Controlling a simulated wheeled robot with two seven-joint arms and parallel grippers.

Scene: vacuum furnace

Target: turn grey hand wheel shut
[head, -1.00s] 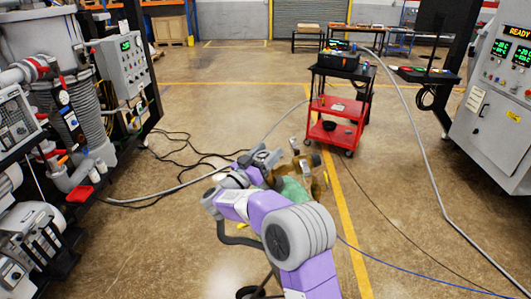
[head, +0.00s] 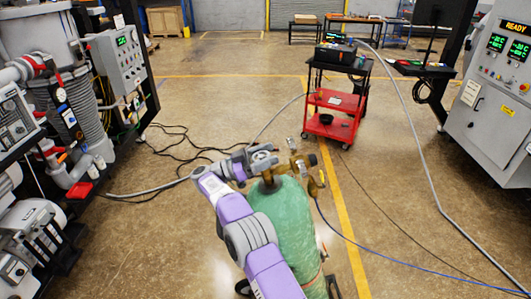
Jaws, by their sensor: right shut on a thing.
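A green gas cylinder (head: 288,222) stands upright in the lower middle of the head view, with a brass valve (head: 268,182) on top. The grey hand wheel (head: 262,154) sits above the valve, partly hidden by my gripper. My right gripper (head: 253,160) reaches it from the left and is shut on it. A brass regulator (head: 299,163) with gauges and a dark knob joins the valve on the right. My left gripper is not in view.
A red tool cart (head: 333,100) stands behind the cylinder. A blue hose (head: 350,243) runs from the regulator to the right. Furnace equipment (head: 60,85) stands at left and a grey control cabinet (head: 490,110) at right. Black cables (head: 185,142) lie on the floor.

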